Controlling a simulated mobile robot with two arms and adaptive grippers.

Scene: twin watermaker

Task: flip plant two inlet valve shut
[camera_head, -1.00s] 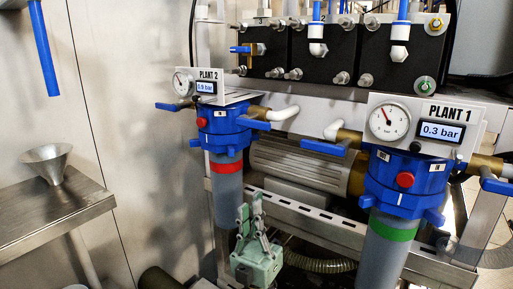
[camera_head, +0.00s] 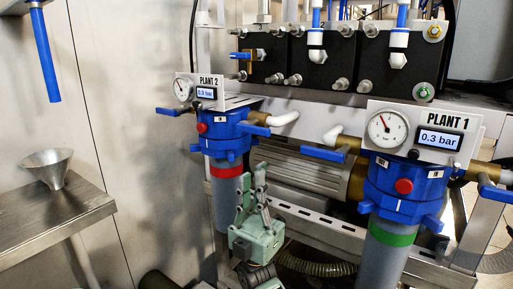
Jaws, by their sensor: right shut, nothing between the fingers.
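The Plant 2 filter head (camera_head: 222,132) is blue, with a red button, a red band and a grey bowl (camera_head: 226,200) below. A blue lever (camera_head: 172,112) points left from its left side. Another blue lever (camera_head: 253,129) sticks out on its right, beside a brass fitting and white elbow. I cannot read which one is marked inlet. The Plant 2 display (camera_head: 206,93) reads about 0.3 bar. My right gripper (camera_head: 253,178), pale green, points up in front of the bowl's right side, below the right lever and apart from it. It is shut and empty. My left gripper is out of view.
The Plant 1 unit (camera_head: 405,190), with a green band and its own blue levers, stands to the right. A metal motor body (camera_head: 300,168) and a slotted rail (camera_head: 320,222) lie behind my gripper. A steel shelf with a funnel (camera_head: 47,168) is at the left.

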